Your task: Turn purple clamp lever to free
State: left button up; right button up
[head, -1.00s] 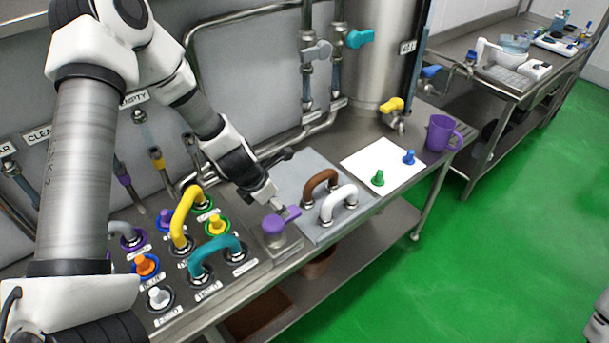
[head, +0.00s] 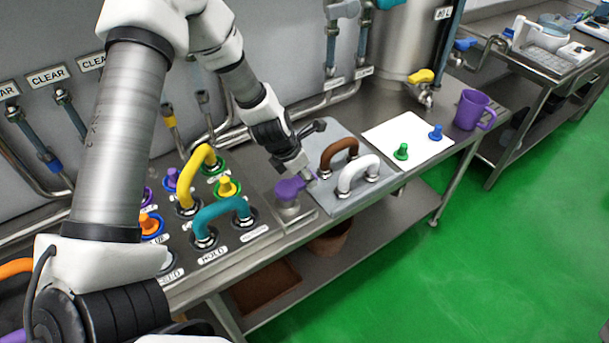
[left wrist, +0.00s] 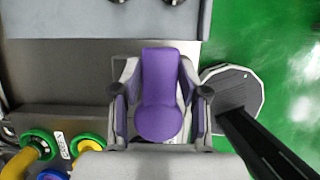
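The purple clamp lever (head: 289,189) sits on a small metal block at the right end of the handle panel, beside the grey plate. Its arm points toward the plate. My left gripper (head: 305,171) reaches down to the lever's arm from above. In the left wrist view the purple lever (left wrist: 159,95) fills the space between the two fingers of my left gripper (left wrist: 160,68), which lie against its sides. The lever's round end is nearer the bottom of that view. My right gripper is not in view.
The grey plate (head: 323,207) carries a brown handle (head: 338,153) and a white handle (head: 357,174). A teal handle (head: 222,211) and a yellow handle (head: 197,172) stand left of the lever. A white sheet (head: 409,132) with green and blue pegs and a purple mug (head: 473,109) are to the right.

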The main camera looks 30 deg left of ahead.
pick_arm(q)
grip_shut()
jog(key=shift+a, duration=0.1)
jog(key=n, duration=0.1)
jog(key=a+n+y, duration=0.1)
jog(key=n, duration=0.1)
jog(key=shift+w+a+f+n, duration=0.1)
jog(key=shift+a+n, duration=0.1)
jog(key=shift+n, duration=0.1)
jog(key=a+n+y, duration=0.1)
jog(key=n+b, duration=0.1)
jog(key=n, duration=0.1)
jog(key=shift+a+n+y, duration=0.3)
jog(key=shift+a+y, duration=0.05)
jog(key=shift+y, duration=0.05)
jog(key=n, duration=0.1)
jog(key=a+n+y+b, duration=0.1)
jog(key=n, duration=0.1)
jog(key=shift+s+a+f+n+b, duration=0.1)
jog(key=shift+s+a+n+b, duration=0.2)
jog(key=shift+s, duration=0.1)
jog(key=n, duration=0.1)
jog(key=n+g+y+b, duration=0.1)
jog(key=shift+s+a+n, duration=0.4)
jog(key=shift+s+a+n+g+y+b, duration=0.25)
jog(key=shift+s+a+n+g+b, duration=0.15)
jog(key=shift+n, duration=0.7)
jog(key=shift+s+a+n+g+y+b, duration=0.2)
jog(key=shift+s+n+g, duration=0.25)
jog(key=shift+n, duration=0.65)
